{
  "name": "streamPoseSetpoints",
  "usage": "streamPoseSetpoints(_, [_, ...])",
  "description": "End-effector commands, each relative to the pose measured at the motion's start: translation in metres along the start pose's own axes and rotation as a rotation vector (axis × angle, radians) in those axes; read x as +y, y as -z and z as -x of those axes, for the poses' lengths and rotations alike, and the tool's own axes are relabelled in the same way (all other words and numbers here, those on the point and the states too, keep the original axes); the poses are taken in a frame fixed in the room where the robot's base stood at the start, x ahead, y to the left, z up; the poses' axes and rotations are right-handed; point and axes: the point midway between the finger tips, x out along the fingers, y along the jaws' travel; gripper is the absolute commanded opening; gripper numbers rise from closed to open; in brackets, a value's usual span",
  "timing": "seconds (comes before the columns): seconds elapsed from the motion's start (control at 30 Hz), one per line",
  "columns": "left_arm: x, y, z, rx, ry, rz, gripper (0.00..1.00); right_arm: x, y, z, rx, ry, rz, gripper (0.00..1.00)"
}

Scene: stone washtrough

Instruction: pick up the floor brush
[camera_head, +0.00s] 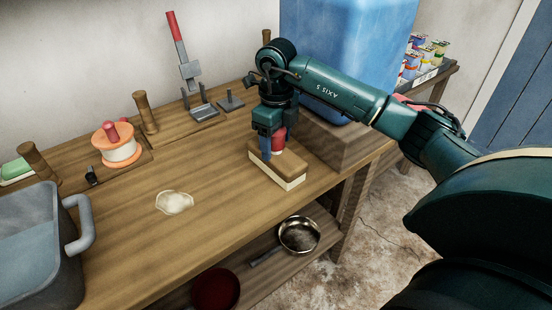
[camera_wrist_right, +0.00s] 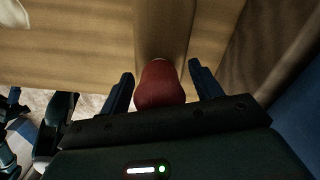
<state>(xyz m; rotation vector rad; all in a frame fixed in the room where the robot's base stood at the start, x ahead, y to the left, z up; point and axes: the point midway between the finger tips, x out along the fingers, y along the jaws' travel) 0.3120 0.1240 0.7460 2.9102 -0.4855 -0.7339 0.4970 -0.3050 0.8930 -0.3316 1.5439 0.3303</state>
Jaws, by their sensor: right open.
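The floor brush (camera_head: 281,165) lies on the wooden bench near its front right edge, a wooden block with pale bristles below and a red knob on top. My right gripper (camera_head: 275,147) points down over it, one finger on each side of the knob. In the right wrist view the brush's red knob (camera_wrist_right: 160,86) stands between the two spread fingers of the right gripper (camera_wrist_right: 161,74), with visible gaps on both sides. The gripper is open. The arm hides part of the knob in the head view. My left gripper is not in view.
A blue container (camera_head: 345,50) stands on a wooden block (camera_head: 340,143) close behind the brush. A grey tub (camera_head: 30,240) is at the left, with a pale puddle (camera_head: 174,202) nearby. An orange-rimmed spool (camera_head: 117,146) and a red-handled tool (camera_head: 178,40) stand at the back.

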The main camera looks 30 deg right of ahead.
Motion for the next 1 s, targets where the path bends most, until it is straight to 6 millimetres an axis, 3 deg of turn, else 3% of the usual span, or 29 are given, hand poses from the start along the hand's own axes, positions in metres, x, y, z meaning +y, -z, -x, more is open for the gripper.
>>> streamPoseSetpoints(0.13, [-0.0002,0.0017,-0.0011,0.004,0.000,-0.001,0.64,0.0001,-0.0002,0.0003,0.000,0.000,0.000,0.63])
streamPoseSetpoints(0.9, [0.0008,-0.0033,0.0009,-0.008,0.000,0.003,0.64,0.0001,-0.0002,0.0007,0.000,-0.001,0.000,0.00])
streamPoseSetpoints(1.0, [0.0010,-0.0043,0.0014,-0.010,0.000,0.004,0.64,0.0000,-0.0004,0.0014,-0.002,0.000,0.000,0.00])
